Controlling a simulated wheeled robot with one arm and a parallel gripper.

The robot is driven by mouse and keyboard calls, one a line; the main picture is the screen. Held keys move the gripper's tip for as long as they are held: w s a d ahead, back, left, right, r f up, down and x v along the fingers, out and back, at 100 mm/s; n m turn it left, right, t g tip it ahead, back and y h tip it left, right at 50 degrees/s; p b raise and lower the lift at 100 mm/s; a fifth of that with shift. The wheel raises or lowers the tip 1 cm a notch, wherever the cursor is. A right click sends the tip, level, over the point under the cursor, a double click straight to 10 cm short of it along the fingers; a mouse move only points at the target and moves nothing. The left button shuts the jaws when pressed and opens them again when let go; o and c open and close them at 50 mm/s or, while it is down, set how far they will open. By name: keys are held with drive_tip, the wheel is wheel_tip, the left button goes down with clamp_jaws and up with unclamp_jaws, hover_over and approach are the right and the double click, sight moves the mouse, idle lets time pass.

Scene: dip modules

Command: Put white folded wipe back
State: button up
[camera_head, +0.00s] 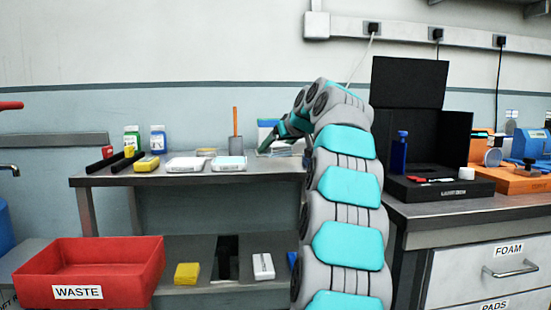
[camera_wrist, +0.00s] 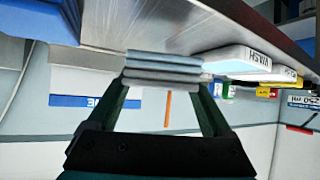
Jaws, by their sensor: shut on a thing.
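My gripper (camera_wrist: 165,88) is shut on a folded wipe (camera_wrist: 163,66), seen in the wrist view as several pale grey-white layers between the two dark fingers. That view looks upside down, with the grey metal bench top (camera_wrist: 150,28) along the upper part. I cannot tell whether the wipe touches the bench.
Two white trays (camera_head: 186,164) (camera_head: 230,163) lie left of my gripper. A blue and white box (camera_head: 267,128) stands behind it, and an orange-handled holder (camera_head: 236,145) nearby. A red waste bin (camera_head: 110,265) is at lower left. An open black case (camera_head: 440,187) stands on the right counter.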

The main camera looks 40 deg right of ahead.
sight(275, 167)
drive_tip(key=shift+w+f, duration=0.15)
drive_tip(key=shift+f, duration=1.65)
drive_tip(key=o, duration=1.1)
drive_tip(key=v, duration=1.2)
drive_tip(key=s+a+f+n+g+y, duration=0.1)
drive_tip(key=s+a+f+g+y, duration=0.15)
drive_tip(key=a+f, duration=0.95)
drive_tip(key=s+a+f+g+y, duration=0.15)
drive_tip(key=a+f+g, duration=0.25)
drive_tip(key=a+f, duration=0.75)
drive_tip(key=s+a+f+g, duration=0.4)
drive_tip(key=s+a+f, duration=0.6)
drive_tip(key=s+a, duration=0.35)
drive_tip(key=s+f+g+h, duration=0.1)
drive_tip(key=s+f, duration=0.3)
drive_tip(key=s, duration=0.4)
drive_tip(key=s+f+g+h, duration=0.1)
drive_tip(key=s+f, duration=0.4)
drive_tip(key=s, duration=0.3)
drive_tip(key=shift+a+g+b, duration=0.15)
drive_tip(key=shift+g+b, duration=0.2)
drive_tip(key=shift+b, duration=0.05)
